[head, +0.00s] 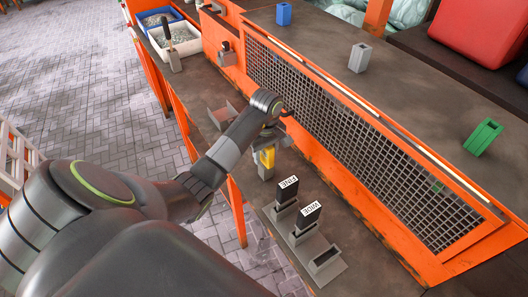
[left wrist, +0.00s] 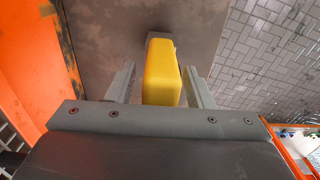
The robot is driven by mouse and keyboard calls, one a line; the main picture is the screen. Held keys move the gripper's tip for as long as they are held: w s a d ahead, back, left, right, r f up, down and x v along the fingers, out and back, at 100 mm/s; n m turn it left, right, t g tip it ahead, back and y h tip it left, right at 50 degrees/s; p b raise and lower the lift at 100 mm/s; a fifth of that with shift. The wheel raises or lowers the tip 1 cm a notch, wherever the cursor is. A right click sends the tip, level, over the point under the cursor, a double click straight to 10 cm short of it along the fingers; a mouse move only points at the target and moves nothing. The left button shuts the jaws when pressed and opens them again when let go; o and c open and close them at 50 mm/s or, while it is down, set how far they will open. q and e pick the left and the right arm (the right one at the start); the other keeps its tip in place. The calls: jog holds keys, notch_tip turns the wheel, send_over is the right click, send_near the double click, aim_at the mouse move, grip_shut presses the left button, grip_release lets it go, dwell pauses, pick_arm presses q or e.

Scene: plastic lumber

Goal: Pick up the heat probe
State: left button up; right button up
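The heat probe appears to be the yellow-handled tool (head: 267,157) standing in a small grey holder (head: 265,172) on the lower bench. My left gripper (head: 268,142) is right above it in the head view, partly covering its top. In the left wrist view the yellow handle (left wrist: 161,72) lies between the two fingers of my left gripper (left wrist: 160,85). A narrow gap shows on each side of the handle, so the gripper looks open around it. The probe's tip is hidden. My right gripper is not in view.
A grey rack (head: 326,258) with black tools labelled "FINE" (head: 287,190) and "WIDE" (head: 308,214) stands nearer. An orange-framed mesh screen (head: 350,130) rises behind. Blue (head: 283,14), grey (head: 360,57) and green (head: 483,137) pieces stand on the upper counter. A white bin (head: 185,42) is far left.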

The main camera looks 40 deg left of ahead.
pick_arm(q)
jog(key=c, duration=0.5)
grip_shut()
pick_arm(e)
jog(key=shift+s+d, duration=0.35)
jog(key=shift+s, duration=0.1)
